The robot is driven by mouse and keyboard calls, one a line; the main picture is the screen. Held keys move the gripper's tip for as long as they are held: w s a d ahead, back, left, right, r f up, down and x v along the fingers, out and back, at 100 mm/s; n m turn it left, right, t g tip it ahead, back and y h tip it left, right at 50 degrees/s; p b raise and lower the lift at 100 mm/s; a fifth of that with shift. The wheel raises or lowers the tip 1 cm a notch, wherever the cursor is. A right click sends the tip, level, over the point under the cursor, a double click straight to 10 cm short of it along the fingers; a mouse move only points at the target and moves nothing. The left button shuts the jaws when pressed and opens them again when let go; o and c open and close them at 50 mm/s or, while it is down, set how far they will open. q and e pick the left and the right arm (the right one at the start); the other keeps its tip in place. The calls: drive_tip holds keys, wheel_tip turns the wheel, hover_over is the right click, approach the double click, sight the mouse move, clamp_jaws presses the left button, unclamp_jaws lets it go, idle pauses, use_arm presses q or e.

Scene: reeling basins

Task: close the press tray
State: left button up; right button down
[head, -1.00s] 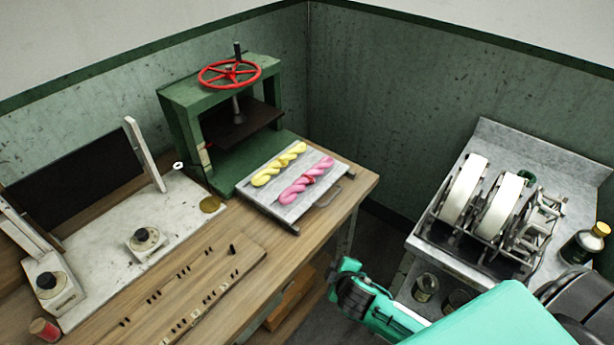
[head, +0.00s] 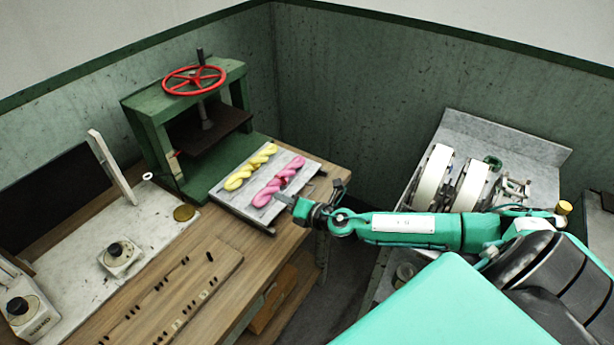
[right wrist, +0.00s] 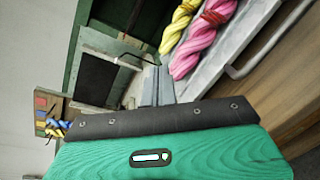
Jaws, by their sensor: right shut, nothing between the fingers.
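The press (head: 160,125) is a green frame with a red handwheel (head: 194,79) and a dark plate at the back of the bench. Its grey press tray (head: 232,201) is pulled out toward the front right. A yellow skein (head: 250,167) and a pink skein (head: 279,183) lie on it; both also show in the right wrist view. My right gripper (head: 279,197) is shut and empty at the tray's front edge, beside the pink skein. In the right wrist view its fingers (right wrist: 157,86) are together near the tray edge, with the tray's handle (right wrist: 270,45) to the right. I cannot tell whether they touch. My left gripper is not in view.
A metal table with white reels (head: 433,180) stands at the right. A floor gap lies between bench and metal table.

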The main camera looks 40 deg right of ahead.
drive_tip(key=w+d+n+g+y, duration=0.1)
drive_tip(key=d+n+g, duration=0.1)
drive_tip(key=d+n, duration=0.5)
drive_tip(key=n+g+h, duration=0.2)
drive_tip(key=n, duration=0.2)
approach(299, 176)
drive_tip(key=x, duration=0.5)
drive_tip(key=shift+d+f, duration=0.15)
drive_tip(key=shift+w+a+f, duration=0.2)
drive_tip(key=shift+w+f, duration=0.05)
drive_tip(key=shift+w, duration=0.25)
drive_tip(key=shift+w, duration=0.1)
